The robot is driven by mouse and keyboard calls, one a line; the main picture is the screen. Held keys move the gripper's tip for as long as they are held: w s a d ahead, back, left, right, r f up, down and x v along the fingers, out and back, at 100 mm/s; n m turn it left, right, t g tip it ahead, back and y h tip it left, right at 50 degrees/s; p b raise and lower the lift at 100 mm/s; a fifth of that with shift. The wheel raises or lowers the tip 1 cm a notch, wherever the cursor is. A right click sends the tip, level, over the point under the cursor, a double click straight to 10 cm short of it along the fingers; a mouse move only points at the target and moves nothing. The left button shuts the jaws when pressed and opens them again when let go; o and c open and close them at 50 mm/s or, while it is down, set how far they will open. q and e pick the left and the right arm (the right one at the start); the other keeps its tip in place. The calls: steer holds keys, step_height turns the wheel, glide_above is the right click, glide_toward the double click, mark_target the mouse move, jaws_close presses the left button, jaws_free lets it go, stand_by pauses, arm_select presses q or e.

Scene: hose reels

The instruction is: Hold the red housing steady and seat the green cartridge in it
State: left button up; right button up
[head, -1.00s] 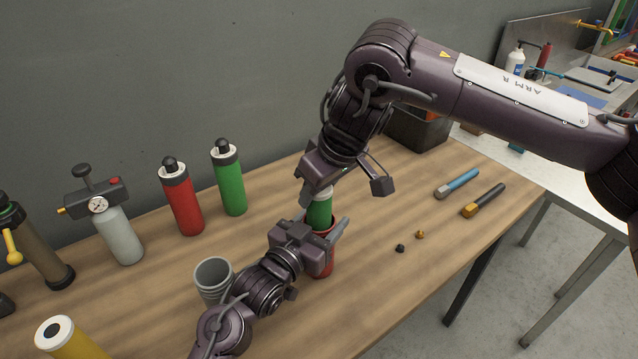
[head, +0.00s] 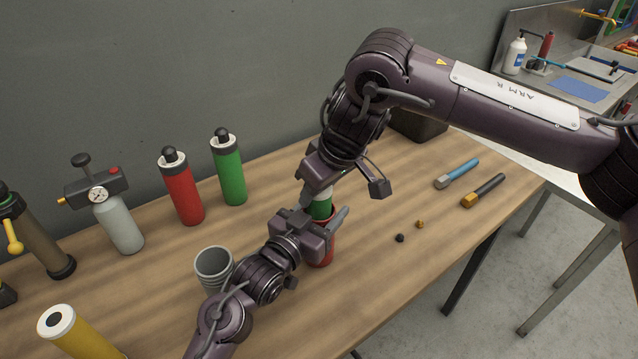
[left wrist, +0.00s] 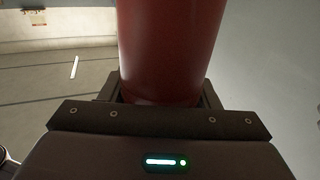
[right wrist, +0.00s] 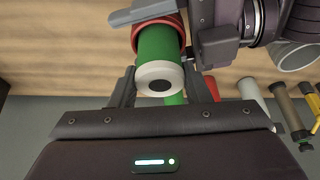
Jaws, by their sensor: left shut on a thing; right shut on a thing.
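The red housing (head: 322,254) stands upright on the wooden bench, with my left gripper (head: 324,225) shut around its upper part. In the left wrist view the housing (left wrist: 168,45) rises between the jaws. The green cartridge (head: 321,208) is upright, with its lower part inside the housing's open top and a green band still showing above the rim. My right gripper (head: 318,190) is shut on its white upper end from above. In the right wrist view the cartridge (right wrist: 157,45) enters the red rim (right wrist: 178,20). Its depth inside is hidden.
A grey cup (head: 214,266) stands close left of my left wrist. A red bottle (head: 182,193), a green bottle (head: 229,178) and a gauged pump (head: 118,222) stand behind. Two tools (head: 457,174) (head: 484,191) and small caps (head: 400,238) lie right. The bench's front right is clear.

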steer(key=shift+f, duration=0.4)
steer(key=o, duration=1.4)
steer(key=v, duration=1.2)
arm_select(q)
steer(key=o, duration=1.2)
steer(key=shift+c, duration=0.2)
arm_select(e)
steer(key=shift+f, duration=0.1)
